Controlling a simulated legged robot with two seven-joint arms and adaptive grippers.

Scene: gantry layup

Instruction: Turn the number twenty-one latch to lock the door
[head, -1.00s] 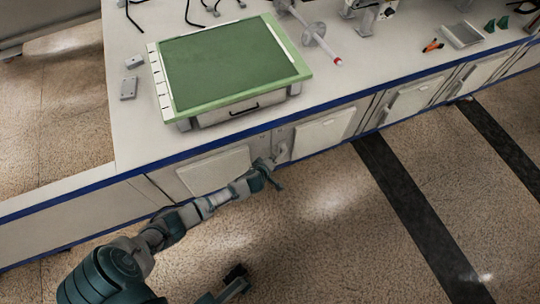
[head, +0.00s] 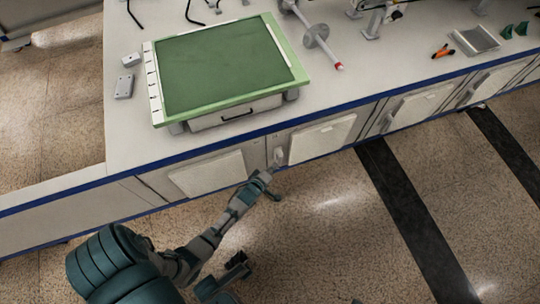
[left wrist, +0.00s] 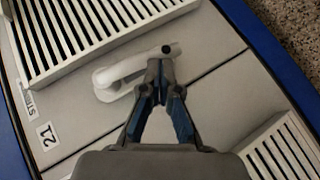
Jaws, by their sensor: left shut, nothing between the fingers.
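The number 21 latch is a pale grey lever (left wrist: 117,75) with a round pivot, on the narrow strip between two vented doors. A "21" label (left wrist: 46,137) sits to its left in the left wrist view. In the head view the latch (head: 279,156) is small, below the bench top. My left gripper (left wrist: 161,65) is shut and empty; its fingertips are at the lever's right part. I cannot tell whether they touch it. In the head view my left gripper (head: 268,178) is just below the latch. What appears to be my right gripper (head: 236,266) is low in the picture, its jaws unclear.
Cabinet doors (head: 207,173) (head: 322,136) flank the latch under a white bench (head: 130,130) with blue edging. A green-topped box (head: 225,65) and tools stand on the bench. The speckled floor (head: 330,235) in front is clear.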

